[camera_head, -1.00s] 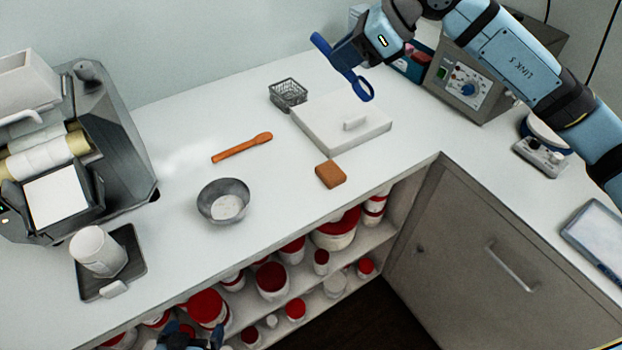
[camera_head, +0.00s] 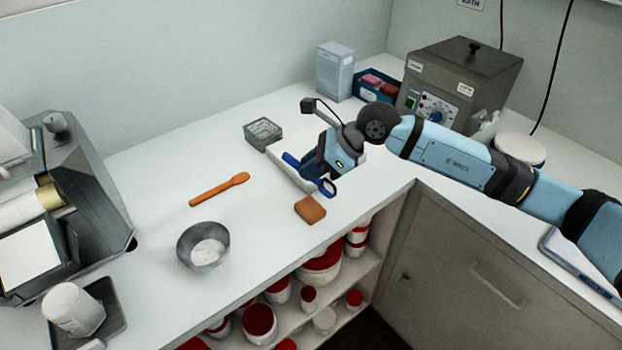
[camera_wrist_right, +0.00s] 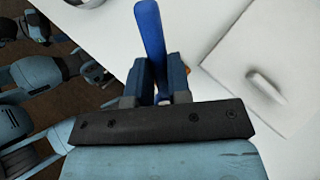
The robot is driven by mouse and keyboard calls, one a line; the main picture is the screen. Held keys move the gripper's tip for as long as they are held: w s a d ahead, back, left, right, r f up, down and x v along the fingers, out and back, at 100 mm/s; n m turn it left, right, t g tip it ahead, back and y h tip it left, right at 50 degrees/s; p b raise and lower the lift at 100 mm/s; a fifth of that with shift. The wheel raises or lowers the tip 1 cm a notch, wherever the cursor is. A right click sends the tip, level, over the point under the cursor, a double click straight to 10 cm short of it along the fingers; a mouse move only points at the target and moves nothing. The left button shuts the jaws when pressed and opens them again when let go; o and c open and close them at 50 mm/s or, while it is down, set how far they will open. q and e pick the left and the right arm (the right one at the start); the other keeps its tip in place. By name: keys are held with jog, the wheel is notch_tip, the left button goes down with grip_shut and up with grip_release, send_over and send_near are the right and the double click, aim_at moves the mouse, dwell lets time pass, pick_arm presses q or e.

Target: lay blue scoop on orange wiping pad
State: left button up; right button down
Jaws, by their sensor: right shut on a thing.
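The blue scoop (camera_head: 328,187) is held by my right gripper (camera_head: 316,171). In the right wrist view the blue scoop (camera_wrist_right: 151,35) rises between the two fingers of the gripper (camera_wrist_right: 158,80), which is shut on it. The orange wiping pad (camera_head: 310,209) lies flat on the white counter, near its front edge. In the head view the scoop's ring-shaped end shows just above and to the right of the pad, apart from it in the picture. The exact height of the scoop over the counter is hard to tell. My left gripper is not in view.
A white slab with a handle (camera_wrist_right: 265,85) lies beside the gripper, partly hidden by it in the head view. A wire basket (camera_head: 263,133), an orange spatula (camera_head: 219,189) and a metal bowl (camera_head: 203,245) stand to the left. A grey bath (camera_head: 460,85) stands behind my arm.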

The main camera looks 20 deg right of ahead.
notch_tip(320, 180, down, 4)
jog(key=shift+f, duration=0.1)
jog(key=shift+f+b, duration=0.35)
jog(key=shift+f, duration=0.05)
jog(key=c, duration=1.1)
grip_release()
jog(key=shift+r, duration=0.1)
jog(key=shift+r, duration=0.1)
